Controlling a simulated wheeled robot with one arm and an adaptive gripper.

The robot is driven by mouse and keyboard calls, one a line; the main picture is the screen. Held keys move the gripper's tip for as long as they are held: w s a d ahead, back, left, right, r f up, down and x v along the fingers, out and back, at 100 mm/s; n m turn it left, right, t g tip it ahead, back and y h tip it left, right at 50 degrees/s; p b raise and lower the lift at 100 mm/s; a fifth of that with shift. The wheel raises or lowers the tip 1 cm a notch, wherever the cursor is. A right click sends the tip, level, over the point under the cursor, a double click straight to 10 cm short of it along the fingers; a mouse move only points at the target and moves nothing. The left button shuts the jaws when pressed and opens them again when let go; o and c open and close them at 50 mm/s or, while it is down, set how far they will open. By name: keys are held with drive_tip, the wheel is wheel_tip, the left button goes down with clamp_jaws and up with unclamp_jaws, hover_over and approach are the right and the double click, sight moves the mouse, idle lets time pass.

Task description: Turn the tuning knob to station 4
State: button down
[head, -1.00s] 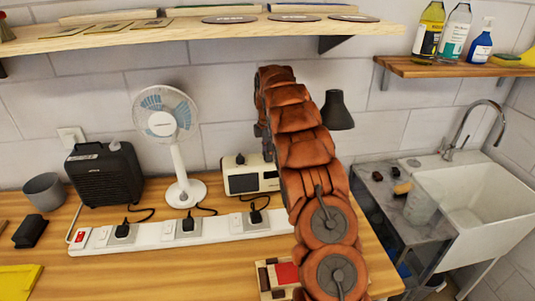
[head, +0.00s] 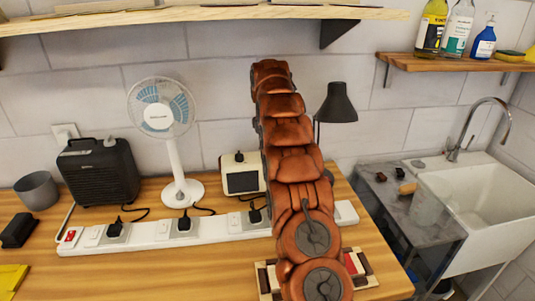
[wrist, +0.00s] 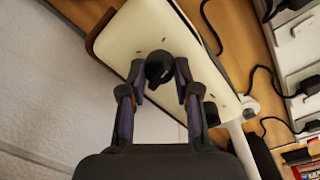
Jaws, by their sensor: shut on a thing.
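The radio (head: 243,183) is a small cream box with a dark front screen, standing on the wooden bench behind the power strip. My arm covers its right part in the head view. The wrist view looks down on its cream top (wrist: 190,65), where small dark marks lie around a round black knob (wrist: 158,68). My gripper (wrist: 160,72) is shut on this knob, one finger on each side. A second dark knob (wrist: 210,113) sits on the top near the right finger; it also shows in the head view (head: 239,157). I cannot read which mark the knob points to.
A white fan (head: 172,140) stands left of the radio, a black heater (head: 98,172) further left. A long white power strip (head: 150,236) with plugs and cables runs in front. A dark lamp (head: 335,105) stands behind my arm at right. A wooden shelf (head: 210,14) hangs above.

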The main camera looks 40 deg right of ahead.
drive_tip(key=m, duration=0.4)
drive_tip(key=shift+m, duration=2.3)
drive_tip(key=c, duration=0.8)
unclamp_jaws()
